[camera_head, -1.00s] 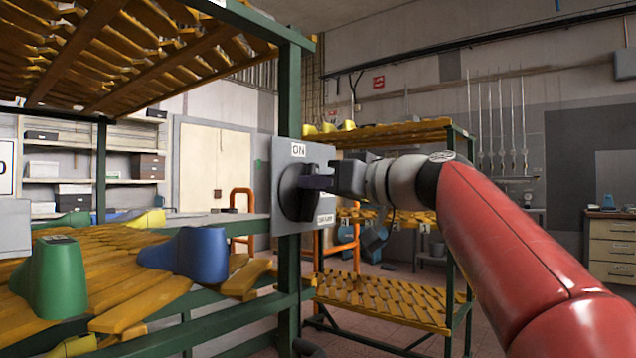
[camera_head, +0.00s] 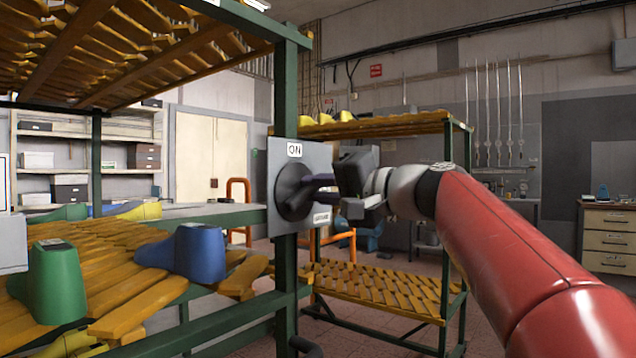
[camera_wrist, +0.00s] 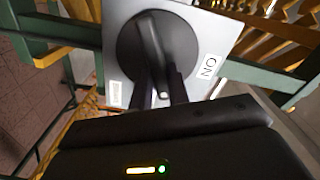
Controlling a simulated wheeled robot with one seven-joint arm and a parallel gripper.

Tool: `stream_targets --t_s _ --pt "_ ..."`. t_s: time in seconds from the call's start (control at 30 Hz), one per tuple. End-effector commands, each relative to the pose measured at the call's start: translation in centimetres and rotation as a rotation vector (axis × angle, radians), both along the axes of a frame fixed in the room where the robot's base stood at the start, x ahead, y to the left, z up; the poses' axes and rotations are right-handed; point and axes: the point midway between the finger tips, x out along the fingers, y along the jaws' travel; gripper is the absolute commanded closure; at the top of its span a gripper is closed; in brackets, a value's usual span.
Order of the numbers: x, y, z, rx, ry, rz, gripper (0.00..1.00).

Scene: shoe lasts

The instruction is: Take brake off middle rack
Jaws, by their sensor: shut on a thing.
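The brake is a dark round knob with a raised bar handle (camera_head: 291,191). It sits on a grey plate (camera_head: 285,152) fixed to the green rack post. The plate reads "ON" at the top and has a smaller label, too small to read, at the lower right. My gripper (camera_head: 318,188) reaches in from the right, rolled to a slant, and is shut on the bar handle. In the wrist view the handle (camera_wrist: 152,42) stands between my two dark fingers (camera_wrist: 163,88); their tips partly hide its lower part.
The rack's slatted yellow shelf (camera_head: 110,262) holds a green shoe last (camera_head: 57,283) and a blue one (camera_head: 197,254) left of the plate. Another rack (camera_head: 380,290) stands behind my arm. A drawer cabinet (camera_head: 606,238) is at the far right. Red tiled floor shows between.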

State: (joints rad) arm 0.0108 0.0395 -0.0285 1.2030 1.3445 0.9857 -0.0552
Motion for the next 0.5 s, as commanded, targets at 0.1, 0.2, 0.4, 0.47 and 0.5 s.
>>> stream_targets --t_s 0.1,0.2,0.4,0.47,0.5 --pt "0.08 -0.11 -0.02 0.065 0.085 -0.002 1.0" --pt "0.12 -0.14 -0.15 0.117 0.15 -0.002 1.0" --pt "0.14 -0.17 -0.38 0.2 0.259 -0.003 1.0" --pt "0.15 -0.18 -0.45 0.22 0.283 -0.004 1.0" --pt "0.15 -0.18 -0.48 0.231 0.296 -0.003 1.0"
